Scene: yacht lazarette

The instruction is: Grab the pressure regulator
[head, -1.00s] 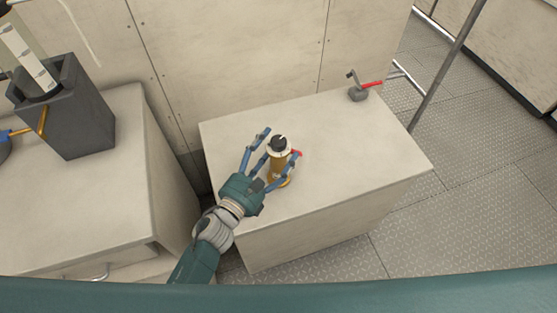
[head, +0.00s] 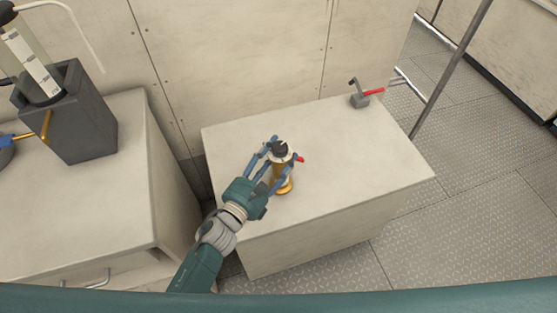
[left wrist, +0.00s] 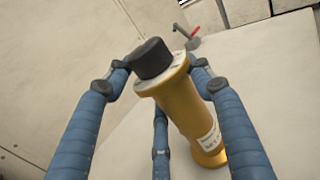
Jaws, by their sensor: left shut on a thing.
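The pressure regulator (head: 283,172) is a brass-yellow cylinder with a pale collar and a black knob on top. It stands upright on the pale bench (head: 350,155). A small red part shows at its right side in the head view. My left gripper (head: 279,160) has its blue fingers shut around the regulator from both sides. In the left wrist view the regulator (left wrist: 182,105) is between the fingers, with a white label low on its body. My right gripper is not in view.
A grey valve-like part with a red handle (head: 372,92) lies at the bench's far right corner. A dark grey box (head: 75,130) holding a clear cylinder stands on the left cabinet. The wall rises behind the bench.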

